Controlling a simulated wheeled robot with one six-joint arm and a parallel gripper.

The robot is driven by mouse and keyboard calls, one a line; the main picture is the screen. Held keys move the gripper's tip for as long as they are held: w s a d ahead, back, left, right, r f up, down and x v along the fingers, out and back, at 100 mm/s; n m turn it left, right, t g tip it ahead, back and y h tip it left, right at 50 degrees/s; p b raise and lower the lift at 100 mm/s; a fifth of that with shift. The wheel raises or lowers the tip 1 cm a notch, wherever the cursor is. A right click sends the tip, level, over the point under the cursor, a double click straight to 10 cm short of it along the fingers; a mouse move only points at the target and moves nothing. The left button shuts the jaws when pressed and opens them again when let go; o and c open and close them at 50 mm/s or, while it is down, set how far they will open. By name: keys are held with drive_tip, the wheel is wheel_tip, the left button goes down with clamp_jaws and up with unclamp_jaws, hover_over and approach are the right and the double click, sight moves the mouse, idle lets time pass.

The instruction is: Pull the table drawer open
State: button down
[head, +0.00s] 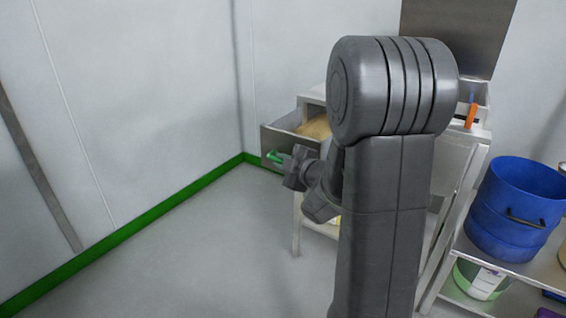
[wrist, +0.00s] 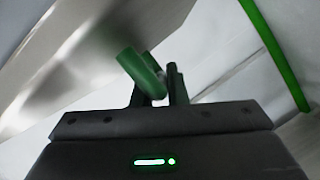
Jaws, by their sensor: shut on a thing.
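The table drawer (head: 278,139) is a grey metal box that stands out from the left side of the white table (head: 297,225). Its open top shows a tan object (head: 314,127) inside. A green handle (head: 273,157) sits on the drawer front. My gripper (head: 279,161) is at that handle, partly hidden by my own arm. In the wrist view my gripper (wrist: 158,84) is shut on the green handle (wrist: 138,70), with the dark fingers at its end. The metal drawer front (wrist: 75,65) fills the upper left there.
A blue drum (head: 513,210) stands on a shelf at the right, with a white and green tub (head: 482,280) below it. An orange-handled item (head: 471,116) is at the table's back. The floor (head: 200,250) at left is clear up to the wall.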

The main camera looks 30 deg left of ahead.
drive_tip(key=c, duration=1.5)
unclamp_jaws()
drive_tip(key=shift+o, duration=0.2)
drive_tip(key=shift+d, duration=0.1)
drive_tip(key=p+v, duration=0.3)
drive_tip(key=v, duration=1)
drive_tip(key=shift+s+d+p, duration=0.2)
drive_tip(key=shift+d+p, duration=0.1)
drive_tip(key=shift+p, duration=0.05)
drive_tip(key=shift+r, duration=0.1)
drive_tip(key=b+x, duration=0.3)
drive_tip(key=x, duration=1)
drive_tip(key=shift+w+a+b, duration=0.2)
drive_tip(key=shift+a+b, duration=0.15)
drive_tip(key=shift+b, duration=0.05)
drive_tip(key=shift+w, duration=0.2)
